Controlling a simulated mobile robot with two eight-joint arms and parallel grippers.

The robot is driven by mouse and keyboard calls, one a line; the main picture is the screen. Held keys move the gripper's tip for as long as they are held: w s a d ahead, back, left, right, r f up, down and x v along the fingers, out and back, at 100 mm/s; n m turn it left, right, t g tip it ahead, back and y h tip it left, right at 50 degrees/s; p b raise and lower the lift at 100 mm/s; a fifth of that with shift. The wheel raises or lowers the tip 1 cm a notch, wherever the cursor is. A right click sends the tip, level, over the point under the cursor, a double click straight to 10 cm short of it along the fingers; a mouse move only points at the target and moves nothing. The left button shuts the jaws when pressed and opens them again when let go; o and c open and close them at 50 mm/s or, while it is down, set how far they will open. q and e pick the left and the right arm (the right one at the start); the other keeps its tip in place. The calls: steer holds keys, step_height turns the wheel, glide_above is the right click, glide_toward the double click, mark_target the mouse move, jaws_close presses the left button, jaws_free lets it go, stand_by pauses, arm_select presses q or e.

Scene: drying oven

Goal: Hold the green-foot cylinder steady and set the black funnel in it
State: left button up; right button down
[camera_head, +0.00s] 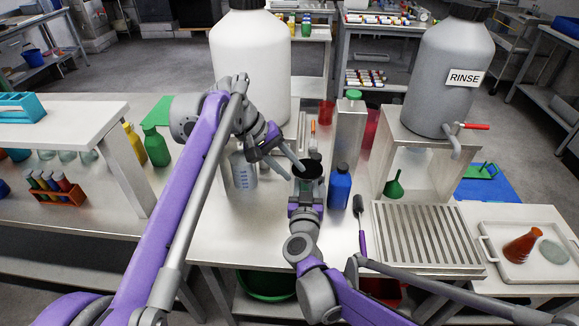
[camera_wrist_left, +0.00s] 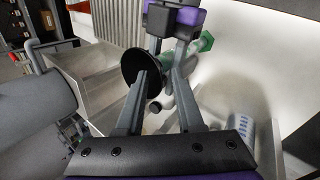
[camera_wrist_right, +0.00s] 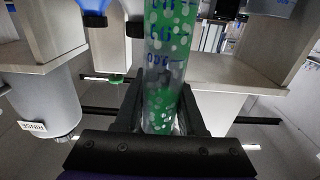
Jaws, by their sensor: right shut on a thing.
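The black funnel (camera_head: 312,168) is wide end up at the top of the cylinder held by my right gripper. It also shows in the left wrist view (camera_wrist_left: 134,66); how deep its stem sits is hidden. The clear cylinder (camera_wrist_right: 165,60) has blue marks and green showing through it. Its green foot (camera_wrist_left: 205,42) shows in the left wrist view. My right gripper (camera_wrist_right: 163,95) is shut around the cylinder. My left gripper (camera_head: 299,165) is beside the funnel, its fingers apart; in the left wrist view (camera_wrist_left: 161,72) one fingertip overlaps the funnel's rim.
A blue bottle (camera_head: 340,187) stands close right of my right gripper. A clear beaker (camera_head: 243,172) is to the left. A tall steel block (camera_head: 349,135), a rinse tank (camera_head: 445,75) on a stand, and a slatted rack (camera_head: 427,238) are to the right.

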arm_select(q)
steer(key=v, duration=1.2)
steer(key=shift+a, duration=0.1)
arm_select(e)
steer(key=shift+c, duration=2.1)
jaws_free()
steer(key=shift+s, duration=0.1)
